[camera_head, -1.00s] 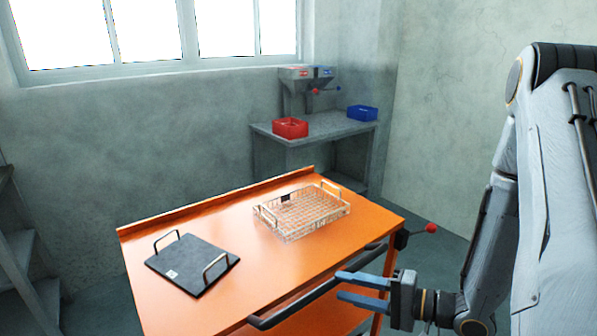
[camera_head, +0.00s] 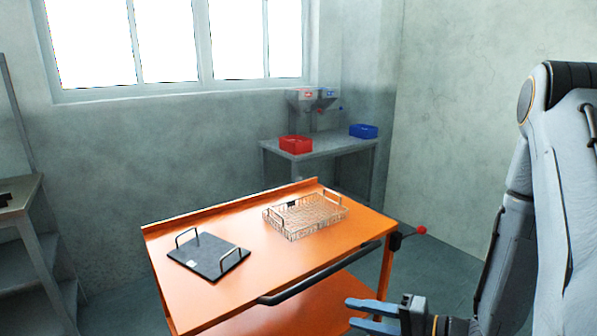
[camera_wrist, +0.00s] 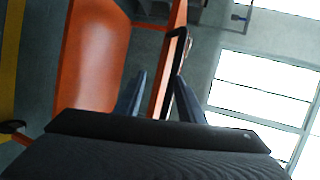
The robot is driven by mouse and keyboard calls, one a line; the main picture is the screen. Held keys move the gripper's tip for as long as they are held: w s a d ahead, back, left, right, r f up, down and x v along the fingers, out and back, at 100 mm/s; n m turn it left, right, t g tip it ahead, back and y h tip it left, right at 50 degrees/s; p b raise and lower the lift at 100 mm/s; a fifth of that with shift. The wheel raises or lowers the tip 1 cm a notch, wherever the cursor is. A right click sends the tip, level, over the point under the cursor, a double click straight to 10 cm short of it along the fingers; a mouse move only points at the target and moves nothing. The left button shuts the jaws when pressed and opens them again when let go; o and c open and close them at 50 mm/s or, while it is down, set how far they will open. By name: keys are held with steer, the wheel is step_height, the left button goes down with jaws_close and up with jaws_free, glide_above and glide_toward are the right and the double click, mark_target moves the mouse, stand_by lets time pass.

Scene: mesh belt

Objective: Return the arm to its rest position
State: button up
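My gripper (camera_head: 368,314) is at the bottom right of the head view, in front of the orange cart's near right side. Its two blue fingers are apart with nothing between them. In the wrist view my gripper (camera_wrist: 158,90) also shows spread fingers and no held object. The upper part of my arm (camera_head: 560,200) stands along the right edge of the head view, and part of the forearm is cut off at the bottom.
An orange cart (camera_head: 200,310) with a black handle (camera_head: 320,276) stands ahead. A grey bench behind holds a red bin (camera_head: 296,144) and a blue bin (camera_head: 363,131). A shelf (camera_head: 20,195) stands left.

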steer(key=w+d+f+n+h, duration=0.2)
steer(key=w+d+n+h, duration=0.1)
steer(key=w+d+h, duration=0.3)
steer(key=s+d+r+n+g+h, duration=0.2)
steer(key=s+d+r+h, duration=0.15)
steer(key=h, duration=0.25)
steer(key=s+a+r+n+g, duration=0.1)
steer(key=s+a+r+g, duration=0.1)
steer(key=s, duration=0.4)
steer(key=s+a+r+g, duration=0.2)
steer(key=s+r+g, duration=0.1)
steer(key=s, duration=0.4)
steer(key=shift+a+r+n+g+h, duration=0.3)
steer(key=shift+r+n, duration=0.1)
steer(key=shift+r, duration=0.15)
steer(key=shift+d, duration=0.1)
